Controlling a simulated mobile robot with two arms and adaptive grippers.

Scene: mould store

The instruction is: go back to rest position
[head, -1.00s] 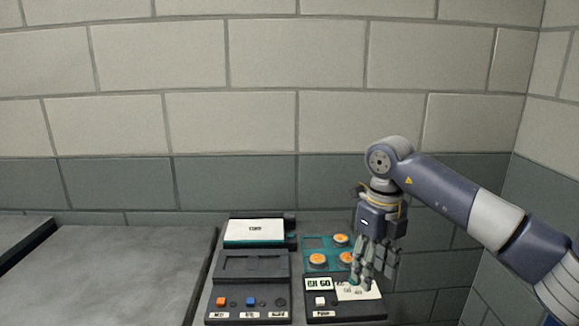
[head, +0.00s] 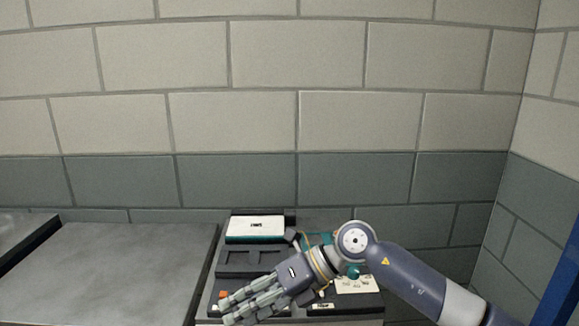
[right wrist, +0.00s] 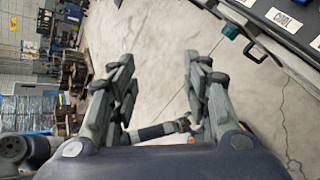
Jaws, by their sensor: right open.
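My right gripper (head: 246,306) is open and empty. It reaches in from the right and points left, low in front of the control panel (head: 210,290). Its fingers and wrist hide much of the panel's front row. In the right wrist view its two finger sets (right wrist: 158,90) stand apart with bare floor between them. My left gripper does not show in the head view.
A white-topped box (head: 255,226) sits at the panel's back. A white card (head: 357,285) and a teal knob (head: 354,271) are on its right. A bare grey worktop (head: 110,275) lies left. A block wall (head: 300,120) stands behind.

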